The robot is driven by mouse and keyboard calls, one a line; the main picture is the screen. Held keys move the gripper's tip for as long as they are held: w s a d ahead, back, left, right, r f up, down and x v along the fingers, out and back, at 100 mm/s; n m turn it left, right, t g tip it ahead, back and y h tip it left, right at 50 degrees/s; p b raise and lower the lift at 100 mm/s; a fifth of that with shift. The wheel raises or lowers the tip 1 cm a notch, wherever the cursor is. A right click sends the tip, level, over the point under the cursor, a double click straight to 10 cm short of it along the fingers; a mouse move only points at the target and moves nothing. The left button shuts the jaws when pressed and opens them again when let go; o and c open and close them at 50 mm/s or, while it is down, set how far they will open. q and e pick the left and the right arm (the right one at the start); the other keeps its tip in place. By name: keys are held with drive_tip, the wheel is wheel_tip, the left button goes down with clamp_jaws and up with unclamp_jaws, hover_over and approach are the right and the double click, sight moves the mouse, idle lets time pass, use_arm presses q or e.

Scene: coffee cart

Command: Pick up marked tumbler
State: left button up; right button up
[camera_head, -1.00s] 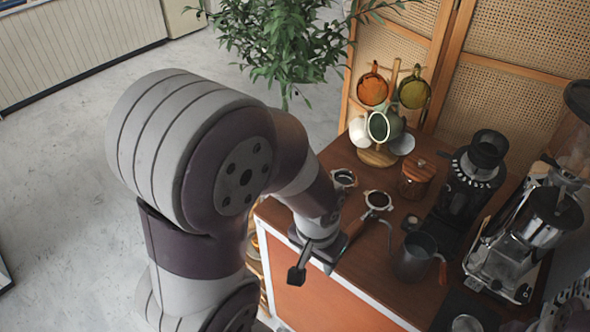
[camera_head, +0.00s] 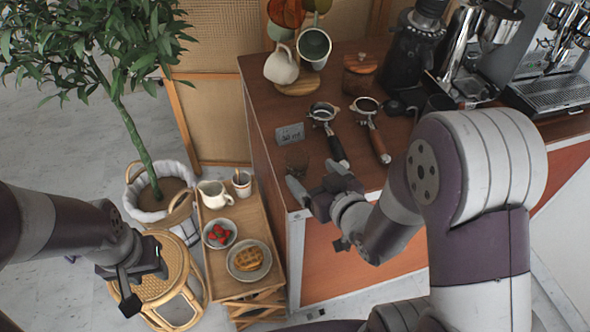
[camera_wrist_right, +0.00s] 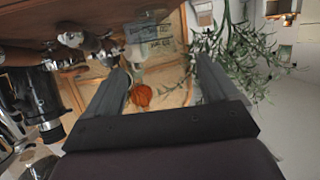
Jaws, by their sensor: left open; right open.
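My right gripper (camera_head: 316,180) is open and low at the counter's front edge. Its fingers point towards the counter, close to the tumbler, with no grip on it. The card also shows in the right wrist view (camera_wrist_right: 160,46), beyond the open fingers of the right gripper (camera_wrist_right: 165,68); the tumbler's outline is unclear there. My left gripper (camera_head: 133,285) is open and empty above the rattan stool.
Two portafilters (camera_head: 328,120) (camera_head: 367,115) lie right of the tumbler. A mug stand with a white mug (camera_head: 281,65) and a grinder (camera_head: 410,52) stand behind. Left of the counter are a wooden side table (camera_head: 260,212) with dishes, a rattan stool (camera_head: 160,285) and a potted plant (camera_head: 160,195).

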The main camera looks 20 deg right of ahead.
sight(292, 157)
drive_tip(key=x, duration=1)
drive_tip(key=shift+w+f, duration=0.3)
drive_tip(key=shift+f, duration=0.2)
drive_tip(key=shift+s+d, duration=0.1)
drive_tip(key=shift+d, duration=0.05)
drive_tip(key=c, duration=1.1)
